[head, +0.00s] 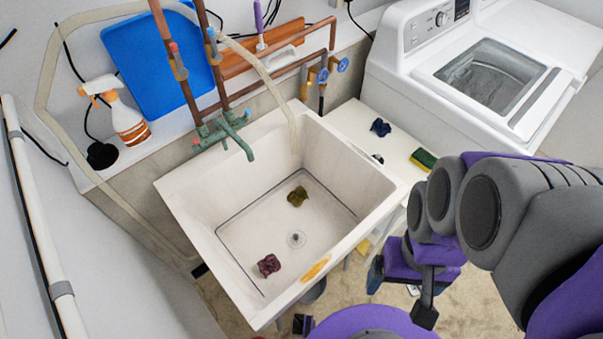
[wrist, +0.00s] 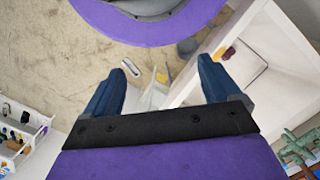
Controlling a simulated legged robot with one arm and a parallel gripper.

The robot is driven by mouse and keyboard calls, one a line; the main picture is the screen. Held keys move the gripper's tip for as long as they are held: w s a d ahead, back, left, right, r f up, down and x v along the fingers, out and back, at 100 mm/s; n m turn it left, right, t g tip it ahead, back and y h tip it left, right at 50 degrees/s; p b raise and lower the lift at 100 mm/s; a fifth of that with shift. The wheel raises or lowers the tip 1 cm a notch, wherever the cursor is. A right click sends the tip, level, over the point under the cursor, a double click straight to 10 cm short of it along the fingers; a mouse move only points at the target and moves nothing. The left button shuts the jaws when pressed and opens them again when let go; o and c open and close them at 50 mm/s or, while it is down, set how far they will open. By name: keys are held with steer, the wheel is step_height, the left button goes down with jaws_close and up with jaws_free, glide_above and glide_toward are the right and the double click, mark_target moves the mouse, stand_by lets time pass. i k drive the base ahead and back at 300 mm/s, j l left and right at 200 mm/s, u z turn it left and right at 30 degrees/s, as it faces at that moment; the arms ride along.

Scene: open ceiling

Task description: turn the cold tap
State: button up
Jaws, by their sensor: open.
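The green tap (head: 222,130) stands on the back rim of the white sink (head: 335,155). A small pinkish mark shows at its left end and a bluish one at its right end; the handles are too small to read clearly. Part of the green tap also shows at the lower right of the wrist view (wrist: 298,150). My gripper (head: 394,283) is to the right of the sink's front right corner, well apart from the tap. In the wrist view my gripper (wrist: 160,72) has two blue fingers spread wide with nothing between them.
Two brown pipes (head: 178,65) with valves rise behind the tap, beside a blue board (head: 148,62). A pale hose (head: 272,85) hangs into the sink. Blue valve wheels (head: 342,65) sit near the washing machine (head: 455,70). A spray bottle (head: 122,115) stands on the left ledge.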

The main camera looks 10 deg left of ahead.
mark_target(247, 112)
steer(key=i+l+u, duration=0.1)
steer(key=l+u, duration=0.15)
steer(key=u, duration=0.15)
steer(key=i+l+u, duration=0.1)
steer(key=l+u, duration=0.5)
steer(key=u, duration=0.2)
steer(key=l+u, duration=0.4)
